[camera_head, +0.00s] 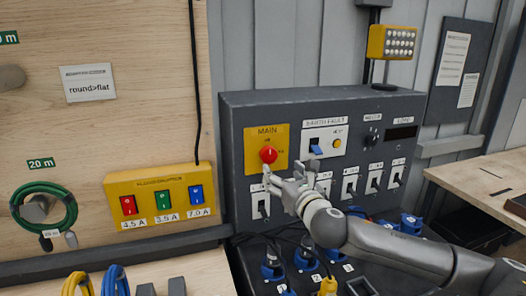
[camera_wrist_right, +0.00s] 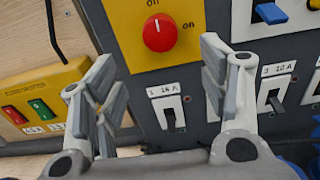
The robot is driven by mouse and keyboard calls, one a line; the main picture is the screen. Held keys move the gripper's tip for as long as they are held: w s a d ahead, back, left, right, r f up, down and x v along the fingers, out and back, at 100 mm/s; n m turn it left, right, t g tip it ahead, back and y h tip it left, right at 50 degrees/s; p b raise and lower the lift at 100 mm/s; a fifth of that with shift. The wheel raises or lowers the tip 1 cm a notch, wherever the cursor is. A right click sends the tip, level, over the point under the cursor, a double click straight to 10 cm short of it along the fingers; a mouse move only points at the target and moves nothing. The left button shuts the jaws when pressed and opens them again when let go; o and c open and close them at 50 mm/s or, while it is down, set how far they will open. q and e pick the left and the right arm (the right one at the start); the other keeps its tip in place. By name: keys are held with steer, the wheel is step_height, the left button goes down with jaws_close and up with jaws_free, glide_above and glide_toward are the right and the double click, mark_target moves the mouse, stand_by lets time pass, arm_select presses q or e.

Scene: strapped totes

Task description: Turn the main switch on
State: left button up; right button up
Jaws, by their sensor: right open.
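The main switch is a round red knob (camera_head: 269,154) on a yellow plate (camera_head: 281,135) marked MAIN, on the dark grey panel. My right gripper (camera_head: 287,176) is just below the knob in the head view. In the wrist view its fingers (camera_wrist_right: 160,95) are open and empty, spread to either side of a breaker switch below the knob, not touching the knob. My left gripper is not in view.
The panel (camera_head: 235,130) also holds a blue earth fault switch (camera_head: 314,149) and a row of breaker switches (camera_head: 349,186). Blue connectors (camera_head: 306,259) and cables lie below. A yellow lamp (camera_head: 392,42) stands above.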

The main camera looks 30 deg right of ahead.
mark_target(270, 155)
steer(key=w+p, duration=0.1)
steer(key=w+d+r, duration=0.1)
steer(key=w, duration=0.1)
steer(key=w+p, duration=0.1)
steer(key=w, duration=0.1)
steer(key=shift+d+r+p, duration=0.15)
steer(key=shift+d+p, duration=0.05)
steer(key=shift+p, duration=0.1)
steer(key=x, duration=0.3)
steer(key=shift+f+p, duration=0.2)
steer(key=shift+p, duration=0.15)
steer(key=shift+w+d, duration=0.15)
steer(key=shift+w, duration=0.55)
steer(key=shift+w+p, duration=0.2)
steer(key=shift+p, duration=0.1)
steer(key=shift+w+d, duration=0.1)
steer(key=shift+w, duration=0.1)
steer(key=shift+f, duration=0.1)
steer(key=c, duration=1)
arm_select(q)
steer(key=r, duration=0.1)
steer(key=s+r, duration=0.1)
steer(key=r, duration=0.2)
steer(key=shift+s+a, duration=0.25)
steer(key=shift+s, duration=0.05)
